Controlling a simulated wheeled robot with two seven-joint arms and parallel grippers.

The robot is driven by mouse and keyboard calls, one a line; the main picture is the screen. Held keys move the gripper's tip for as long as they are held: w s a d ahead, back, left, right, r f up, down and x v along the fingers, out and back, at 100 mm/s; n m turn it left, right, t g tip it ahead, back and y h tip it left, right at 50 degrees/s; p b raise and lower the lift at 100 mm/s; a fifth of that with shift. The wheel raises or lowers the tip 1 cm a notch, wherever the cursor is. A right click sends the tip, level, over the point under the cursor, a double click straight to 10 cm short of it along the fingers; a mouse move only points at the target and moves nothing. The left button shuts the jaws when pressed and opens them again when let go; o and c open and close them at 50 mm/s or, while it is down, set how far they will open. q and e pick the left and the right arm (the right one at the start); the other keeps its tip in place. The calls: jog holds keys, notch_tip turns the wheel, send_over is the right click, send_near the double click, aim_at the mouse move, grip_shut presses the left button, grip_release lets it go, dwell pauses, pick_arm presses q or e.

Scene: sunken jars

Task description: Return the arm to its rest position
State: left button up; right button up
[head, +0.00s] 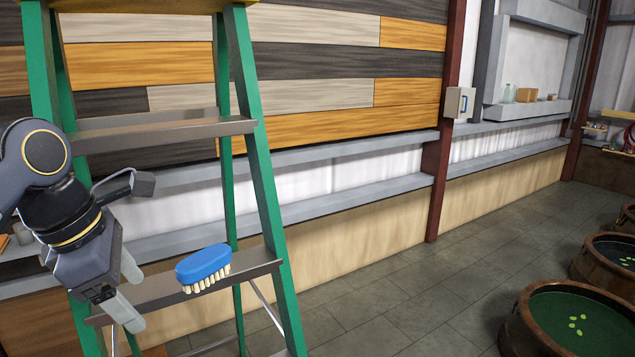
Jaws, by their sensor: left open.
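My left arm comes in from the left edge, and its gripper (128,290) points down and to the right in front of the green ladder (262,170). Its two pale fingers are apart with nothing seen between them. A blue brush (203,263) with cream bristles facing down rests on the ladder's lower grey step (160,291), to the right of the gripper and apart from it. My right gripper is not in view.
The ladder's upper step (160,132) and rails stand close to my left arm. A wood-plank wall (330,62) with grey ledges is behind. Round wooden tubs (520,335) with green contents stand at the right. The tiled floor (440,275) between is clear.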

pick_arm(q)
jog(key=s+d+f+m+t, duration=0.1)
jog(key=s+f+m, duration=0.3)
jog(key=f+m, duration=0.3)
jog(key=s+d+f+m+t+h, duration=0.1)
jog(key=s+f+m, duration=0.4)
jog(key=f+m, duration=0.2)
jog(key=s+d+f+m, duration=0.2)
jog(key=s+f+m, duration=0.2)
jog(key=f+m, duration=0.3)
jog(key=shift+s+f+m+t+h, duration=0.3)
jog(key=shift+s+f+t, duration=0.1)
jog(key=shift+f, duration=0.5)
jog(key=shift+c, duration=0.4)
